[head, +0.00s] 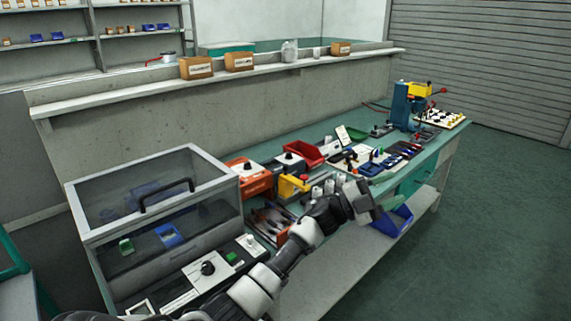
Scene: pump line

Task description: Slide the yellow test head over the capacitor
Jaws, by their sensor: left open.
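A yellow block (292,186), which looks like the test head, sits on the bench just behind my left forearm. A red part shows at its right end. My left gripper (372,208) is at the bench's front edge, to the right of the yellow block and apart from it. It is open, and I see nothing held in it. I cannot make out the capacitor; small grey and white parts near the yellow block are too small to tell. My right gripper is not in view.
A clear-lidded box (155,205) fills the bench's left end. A red bin (304,153) stands behind the yellow block. A blue press (401,107) with a yellow top stands at the far right. A blue bin (393,222) is below the front edge. Floor at right is clear.

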